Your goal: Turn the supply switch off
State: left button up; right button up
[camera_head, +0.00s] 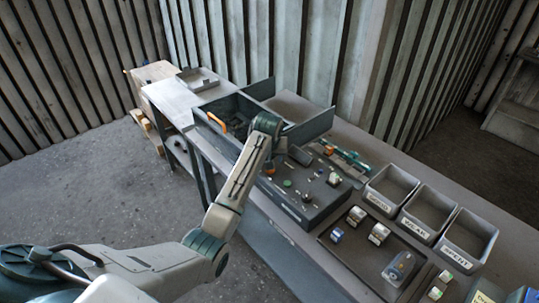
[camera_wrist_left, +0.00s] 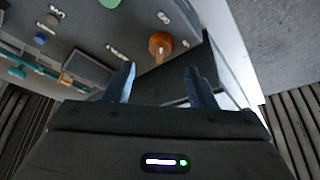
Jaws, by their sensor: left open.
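An orange knob (camera_wrist_left: 160,45) with a pale mark on its face stands on a dark panel (camera_wrist_left: 105,25) in the left wrist view. It looks like the supply switch; small white labels sit beside it, too small to read. In the head view an orange spot (camera_head: 270,170) shows beside my forearm on the dark control box (camera_head: 318,207). My left gripper (camera_wrist_left: 160,82) is open and empty, its two fingers pointing toward the knob, one on either side in the picture and apart from it. In the head view its fingers are hidden behind the wrist. My right gripper is not in view.
A green button (camera_head: 287,183) and several small controls share the box. Behind the wrist is a walled dark tray with an orange handle (camera_head: 217,122). Three labelled bins (camera_head: 429,214) and a parts tray (camera_head: 345,253) lie to the right.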

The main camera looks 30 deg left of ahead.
pick_arm(q)
jog(key=b+v, duration=0.1)
jog(key=v, duration=0.4)
jog(key=shift+r, duration=0.1)
jog(key=shift+s, duration=0.15)
